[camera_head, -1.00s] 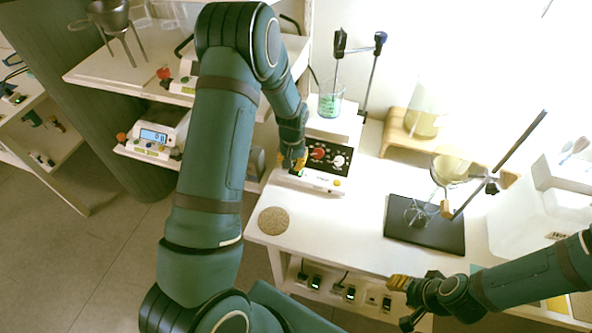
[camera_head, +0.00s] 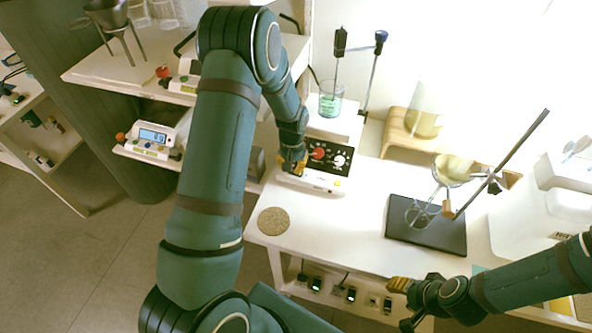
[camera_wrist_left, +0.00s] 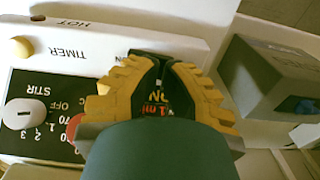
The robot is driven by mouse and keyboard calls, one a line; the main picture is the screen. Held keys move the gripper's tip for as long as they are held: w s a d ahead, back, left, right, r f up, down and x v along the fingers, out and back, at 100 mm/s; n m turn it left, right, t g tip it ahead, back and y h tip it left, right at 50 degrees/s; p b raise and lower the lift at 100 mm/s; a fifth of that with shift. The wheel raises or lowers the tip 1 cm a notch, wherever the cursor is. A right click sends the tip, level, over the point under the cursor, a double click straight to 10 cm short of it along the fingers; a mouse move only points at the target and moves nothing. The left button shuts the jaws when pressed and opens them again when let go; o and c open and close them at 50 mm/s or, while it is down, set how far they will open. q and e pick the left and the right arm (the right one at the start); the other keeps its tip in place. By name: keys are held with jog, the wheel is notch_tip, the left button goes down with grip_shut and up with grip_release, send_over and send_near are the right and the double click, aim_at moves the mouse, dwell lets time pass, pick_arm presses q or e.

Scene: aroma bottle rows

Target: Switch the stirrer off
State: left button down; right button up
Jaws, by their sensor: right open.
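The white stirrer (camera_head: 322,185) stands on the bench at the back. Its black panel (camera_head: 341,158) has a red knob (camera_head: 318,153) and a white knob (camera_head: 338,160). A beaker of blue-green liquid (camera_head: 330,102) stands on its top plate. My left gripper (camera_head: 294,165) points down at the left end of the stirrer's front. In the left wrist view, its yellow fingers (camera_wrist_left: 160,85) are around or just above a dark part with "ON" lettering, mostly hidden. The STIR knob (camera_wrist_left: 24,113) shows beside it. Whether these fingers touch is unclear. My right gripper (camera_head: 400,284) is open and empty, by the bench's front edge.
A cork disc (camera_head: 273,221) lies at the bench's left front. A black plate (camera_head: 426,235) with a clamp stand and glassware is to the right. A grey box (camera_wrist_left: 270,75) is beside the stirrer in the wrist view. The bench front centre is clear.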

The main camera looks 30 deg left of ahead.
pick_arm(q)
jog(key=shift+f, duration=0.35)
jog(key=shift+r, duration=0.15)
jog(key=shift+r+p, duration=2.2)
jog(key=shift+r, duration=1.2)
jog(key=s+d+f, duration=0.2)
jog(key=d, duration=0.1)
jog(key=s+d+f+h, duration=0.1)
jog(key=s+d+f, duration=0.1)
jog(key=d, duration=0.2)
jog(key=s+d+f+h, duration=0.1)
jog(key=s+d+f, duration=0.1)
jog(key=d, duration=0.2)
jog(key=shift+s+d+m+t, duration=0.2)
jog(key=shift+s+m+t, duration=0.1)
jog(key=shift+t, duration=0.1)
jog(key=s+d+h, duration=0.1)
jog(key=s+d, duration=0.4)
jog(key=s+d+t+h, duration=0.1)
jog(key=s+d, duration=0.4)
jog(key=shift+s+d+f, duration=0.1)
jog(key=shift+d+f, duration=0.1)
jog(key=shift+d, duration=0.1)
